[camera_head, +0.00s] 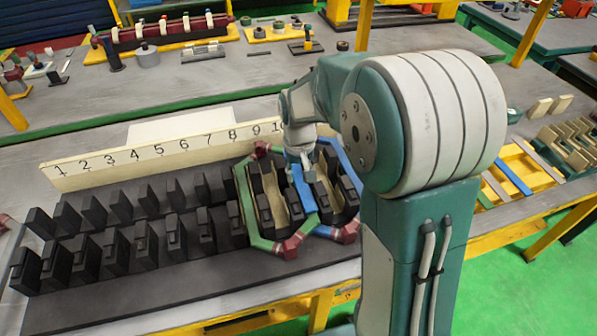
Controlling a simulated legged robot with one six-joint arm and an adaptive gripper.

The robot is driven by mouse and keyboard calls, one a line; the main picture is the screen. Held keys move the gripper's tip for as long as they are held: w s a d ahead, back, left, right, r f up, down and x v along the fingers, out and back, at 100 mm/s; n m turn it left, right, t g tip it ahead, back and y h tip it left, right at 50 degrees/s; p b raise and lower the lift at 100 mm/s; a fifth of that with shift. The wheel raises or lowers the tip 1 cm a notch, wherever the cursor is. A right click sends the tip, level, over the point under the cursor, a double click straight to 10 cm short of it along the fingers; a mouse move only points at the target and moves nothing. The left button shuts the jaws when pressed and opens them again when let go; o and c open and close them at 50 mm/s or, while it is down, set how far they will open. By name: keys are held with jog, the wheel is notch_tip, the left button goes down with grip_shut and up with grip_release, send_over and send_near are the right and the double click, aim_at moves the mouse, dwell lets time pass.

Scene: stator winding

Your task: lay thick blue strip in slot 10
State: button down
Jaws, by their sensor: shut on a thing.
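A blue strip (304,190) hangs tilted below my gripper (303,162), over the right part of the black slotted stator block (190,285). My gripper is shut on its upper end. The strip is above or at the slots between the green coil (243,200) and the blue coil (335,150); I cannot tell whether it touches a slot. The number board (120,163) shows 1 to 10, with 10 partly covered by my gripper. Slots farther right are hidden behind my arm.
Another blue strip (514,176) lies among pale strips on the yellow rack (541,164) at right. The green coil has dark red corner pieces (288,246) standing close to the held strip. Dark upright teeth (117,252) line the block's left part.

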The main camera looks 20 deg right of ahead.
jog(key=shift+f, duration=0.2)
jog(key=shift+c, duration=1.3)
grip_release()
jog(key=shift+r, duration=0.9)
jog(key=shift+r, duration=3.65)
jog(key=shift+r, duration=0.1)
notch_tip(320, 180, up, 12)
send_over(299, 177)
jog(key=s+f+t, duration=0.2)
jog(key=s+f, duration=0.1)
jog(key=s, duration=0.7)
jog(key=s+f+t, duration=0.3)
jog(key=s, duration=0.8)
jog(key=shift+f+t, duration=0.3)
